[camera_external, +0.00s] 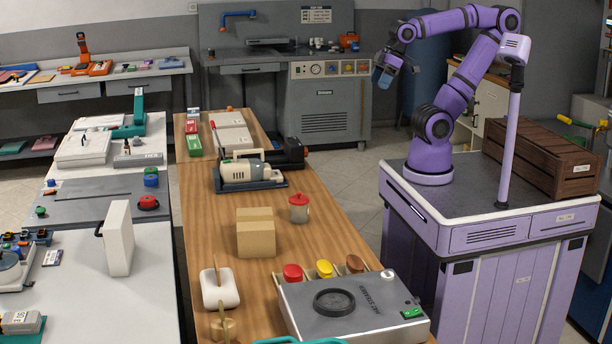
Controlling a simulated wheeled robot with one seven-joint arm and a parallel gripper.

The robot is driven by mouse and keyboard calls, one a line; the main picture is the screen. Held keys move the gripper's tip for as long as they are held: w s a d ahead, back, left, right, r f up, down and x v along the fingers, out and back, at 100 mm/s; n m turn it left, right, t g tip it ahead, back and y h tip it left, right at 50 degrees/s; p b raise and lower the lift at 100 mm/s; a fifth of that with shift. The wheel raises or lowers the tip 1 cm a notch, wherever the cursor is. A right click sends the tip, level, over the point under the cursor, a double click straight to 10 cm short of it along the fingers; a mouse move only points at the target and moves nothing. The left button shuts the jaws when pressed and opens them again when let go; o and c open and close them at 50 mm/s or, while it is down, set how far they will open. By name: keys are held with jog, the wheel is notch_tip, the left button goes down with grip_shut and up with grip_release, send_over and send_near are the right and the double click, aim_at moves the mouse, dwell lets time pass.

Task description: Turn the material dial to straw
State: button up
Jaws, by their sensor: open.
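A grey boxy appliance (300,312) with a black ring on top stands at the front end of the wooden table. Its lettering seems to say hat steamer. A small pale knob (388,275) sits at its back right corner and may be the material dial; its marks are too small to read. A green switch (411,313) is near its right edge. My gripper (380,80) is open and empty, raised high near the back machine in the picture, well away from the appliance.
Red (293,272), yellow (325,268) and brown (355,263) pieces stand along the appliance's back edge. A red-lidded jar (299,208) and cardboard box (255,236) are behind it on the wooden table (335,240). The back machine (326,105) has several knobs.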

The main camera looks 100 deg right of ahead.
jog(key=w+a+f+n+g+h, duration=0.2)
jog(key=w+a+f+n, duration=0.15)
jog(key=w+a, duration=0.3)
jog(key=w+a+f+n+g+h, duration=0.1)
jog(key=w+a+f+n+h, duration=0.1)
jog(key=w+a+n, duration=0.45)
jog(key=w+a+f+n+t+h, duration=0.1)
jog(key=w+a+f+n+h, duration=0.15)
jog(key=a+f, duration=0.45)
jog(key=w+a+f+n+t+h, duration=0.2)
jog(key=w+a+f+n, duration=0.15)
jog(key=a, duration=0.45)
jog(key=s+a+f+n+t, duration=0.4)
jog(key=a+f+n, duration=0.1)
jog(key=a+f, duration=0.35)
jog(key=s+a+f+n+t, duration=0.3)
jog(key=s+a+f+n, duration=0.15)
jog(key=a+f, duration=0.45)
jog(key=s+a+f+n+t+y, duration=0.6)
jog(key=s+a+f+n+y, duration=0.4)
jog(key=s+f, duration=0.4)
jog(key=w+a+h, duration=0.1)
jog(key=w, duration=1)
jog(key=shift+f, duration=0.25)
jog(key=shift+a+h, duration=0.1)
jog(key=shift+h, duration=0.15)
jog(key=c, duration=0.9)
